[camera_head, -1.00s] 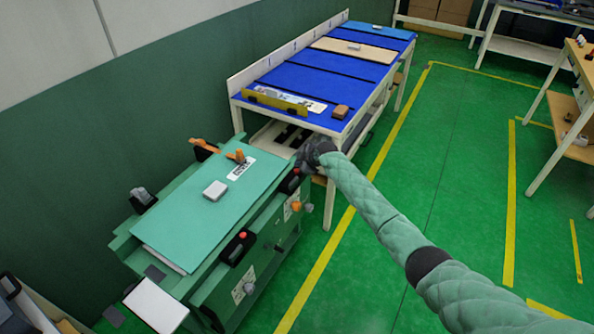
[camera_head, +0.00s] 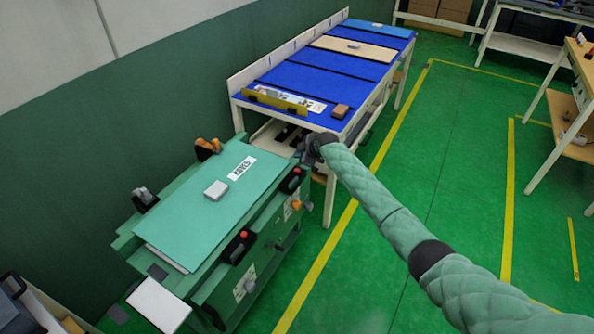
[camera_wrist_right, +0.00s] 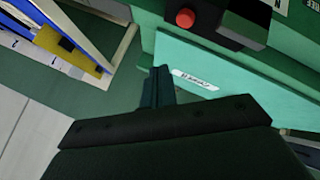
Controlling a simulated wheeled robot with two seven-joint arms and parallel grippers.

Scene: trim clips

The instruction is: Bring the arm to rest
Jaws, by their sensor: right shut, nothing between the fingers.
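My right arm (camera_head: 390,220) reaches in from the lower right of the head view. Its dark right gripper (camera_head: 308,152) is at the far right corner of the green fixture, apart from the teal panel (camera_head: 190,230). In the right wrist view the narrow fingers (camera_wrist_right: 158,84) are together and empty, with the teal panel (camera_wrist_right: 235,82) and its white label behind them. My left gripper is not in view.
The green fixture has black parts with red buttons (camera_head: 243,235), an orange lever (camera_head: 207,146) and a grey block (camera_head: 216,190) on its panel. A blue-topped table (camera_head: 285,103) stands just beyond the gripper. The green floor (camera_head: 440,150) to the right is clear.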

